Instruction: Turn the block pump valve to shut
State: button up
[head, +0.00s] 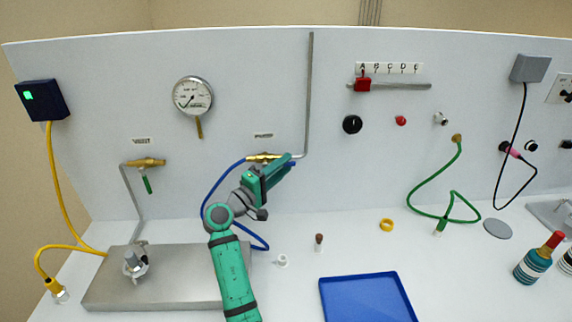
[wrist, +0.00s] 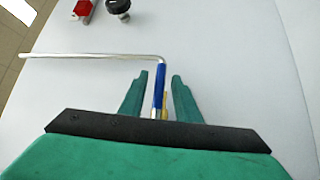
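The pump valve (head: 261,156) is a brass fitting on the wall panel under the PUMP label (head: 263,136). In the wrist view, its blue-sleeved lever (wrist: 160,77) lies along the last stretch of the bent metal pipe (wrist: 90,56). A bit of brass (wrist: 166,100) shows below it. My gripper (head: 288,163) is at the valve's right side in the head view and hides part of it. In the wrist view my gripper (wrist: 161,82) is open, one finger on each side of the lever with gaps showing. I cannot tell how deep the lever sits between the fingers.
The vent valve (head: 147,162) with a green lever is to the left. A gauge (head: 193,95) is above. A red slider (head: 362,85) and black knob (head: 352,124) are to the right. A blue hose (head: 212,190) loops behind my arm. A blue tray (head: 365,297) lies on the bench.

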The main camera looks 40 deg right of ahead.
jog(key=shift+w+d+r, duration=0.1)
jog(key=shift+w+d, duration=0.1)
jog(key=shift+d, duration=0.45)
jog(key=shift+a, duration=0.1)
jog(key=shift+s, duration=0.1)
grip_shut()
